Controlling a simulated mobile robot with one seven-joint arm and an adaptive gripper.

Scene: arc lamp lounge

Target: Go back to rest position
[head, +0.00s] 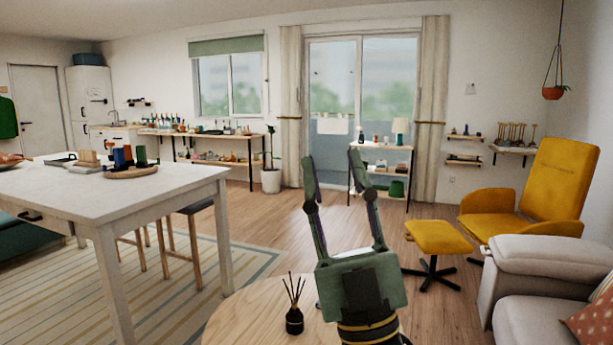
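My gripper (331,168) shows in the head view, right of the picture's middle, pointing up and away from me. Its two green fingers are spread wide apart with nothing between them. It is raised in front of a round wooden table (232,322), overlapping the table's right part in the picture. A dark reed diffuser (294,320) with several sticks stands upright on that table, left of my gripper and apart from it.
A white table (150,200) with a tray and small items stands at left, stools under it. A yellow armchair (545,190), its footstool (434,238) and a grey sofa (540,285) are at right. Wooden floor (300,225) lies open beyond the round table.

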